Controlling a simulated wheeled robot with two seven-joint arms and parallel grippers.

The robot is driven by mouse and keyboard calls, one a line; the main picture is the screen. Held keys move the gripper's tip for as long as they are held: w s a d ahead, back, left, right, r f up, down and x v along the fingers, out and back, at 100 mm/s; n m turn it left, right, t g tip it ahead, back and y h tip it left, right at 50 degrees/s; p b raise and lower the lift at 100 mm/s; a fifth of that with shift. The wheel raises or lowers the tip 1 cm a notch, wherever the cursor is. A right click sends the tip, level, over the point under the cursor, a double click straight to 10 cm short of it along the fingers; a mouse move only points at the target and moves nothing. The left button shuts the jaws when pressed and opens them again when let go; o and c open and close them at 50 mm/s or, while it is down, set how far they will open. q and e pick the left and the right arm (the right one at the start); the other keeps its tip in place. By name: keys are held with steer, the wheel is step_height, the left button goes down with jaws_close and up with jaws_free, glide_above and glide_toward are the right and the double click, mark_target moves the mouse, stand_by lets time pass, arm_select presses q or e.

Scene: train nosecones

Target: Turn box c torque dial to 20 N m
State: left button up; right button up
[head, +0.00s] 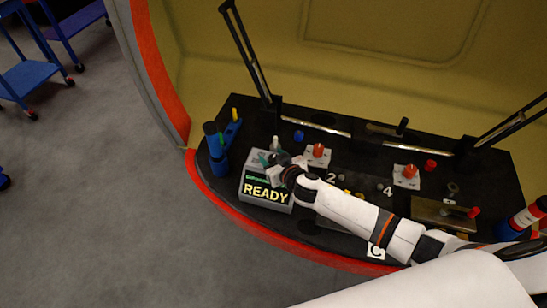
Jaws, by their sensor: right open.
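A grey box (265,202) with a display reading READY stands at the left front of the black bench. A smaller, darker green line of text above READY is too small to read. My right gripper (268,158) is at the top of this box, its fingers open. A pale upright knob (275,143) shows just behind the gripper. Whether the fingers touch the box or a dial is not clear; my gripper hides part of the box top. My left gripper is out of view.
The black bench (335,120) has a red front rim. A red-white-blue can (527,215) is at the right. Tall black bars rise behind.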

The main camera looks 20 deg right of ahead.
steer(key=c, duration=0.9)
steer(key=shift+c, duration=0.2)
steer(key=shift+w+d+r+n+g+y+p, duration=0.15)
steer(key=shift+n+g+y+p, duration=0.1)
steer(key=shift+n+y+p, duration=0.5)
steer(key=shift+s+a+r+n+g+y+p, duration=0.1)
steer(key=shift+n+g+y+p, duration=0.15)
steer(key=shift+n+y+p, duration=0.45)
steer(key=shift+w+d+n+g+y, duration=0.1)
steer(key=shift+n+g+y, duration=0.4)
steer(key=shift+n+y, duration=0.4)
steer(key=shift+f+n+g+y, duration=0.15)
steer(key=shift+n+g+y, duration=0.45)
steer(key=shift+n+y, duration=0.2)
steer(key=shift+f+n+g+y+b, duration=0.1)
steer(key=shift+n+g+y+b, duration=0.35)
steer(key=shift+n+g+y, duration=0.6)
steer(key=shift+n+g, duration=0.25)
steer(key=shift+n, duration=0.05)
